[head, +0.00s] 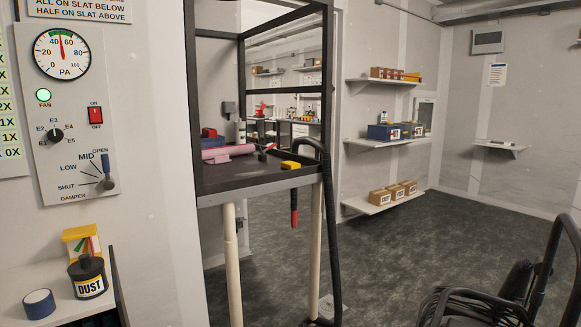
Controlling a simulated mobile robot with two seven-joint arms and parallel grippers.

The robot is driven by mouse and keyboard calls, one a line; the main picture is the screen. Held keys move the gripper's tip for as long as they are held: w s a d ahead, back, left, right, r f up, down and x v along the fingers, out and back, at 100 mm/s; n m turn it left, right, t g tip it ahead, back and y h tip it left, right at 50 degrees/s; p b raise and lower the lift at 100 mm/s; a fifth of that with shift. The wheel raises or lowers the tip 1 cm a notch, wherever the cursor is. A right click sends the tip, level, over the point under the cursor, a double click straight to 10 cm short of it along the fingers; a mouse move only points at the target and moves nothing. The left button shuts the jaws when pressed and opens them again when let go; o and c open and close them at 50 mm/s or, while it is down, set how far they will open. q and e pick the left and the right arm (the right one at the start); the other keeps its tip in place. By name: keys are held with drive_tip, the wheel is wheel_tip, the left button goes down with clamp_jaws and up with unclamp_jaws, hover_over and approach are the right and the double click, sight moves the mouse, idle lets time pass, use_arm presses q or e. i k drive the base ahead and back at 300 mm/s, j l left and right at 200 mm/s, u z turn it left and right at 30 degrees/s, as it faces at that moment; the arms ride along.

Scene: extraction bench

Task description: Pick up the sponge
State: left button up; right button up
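A small yellow block (290,165) lies at the front right edge of the dark bench top inside the black frame. It may be the sponge, but it is too small to tell for sure. A pink roll-like thing (228,152) lies farther left on the same bench top, with a red and a blue thing behind it. Neither of my grippers is in view.
The bench (258,187) stands on pale legs, and a black hose (328,215) hangs at its right corner. A black dust jar (88,278) and blue tape roll (39,304) sit at lower left. Black coiled cable (470,306) is at lower right. Open floor lies beyond.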

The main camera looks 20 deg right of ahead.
sight(288, 165)
drive_tip(key=i+l, duration=0.2)
drive_tip(key=i, duration=0.25)
drive_tip(key=i+l, duration=0.2)
drive_tip(key=i, duration=0.3)
drive_tip(key=i+l, duration=0.2)
drive_tip(key=i, duration=0.25)
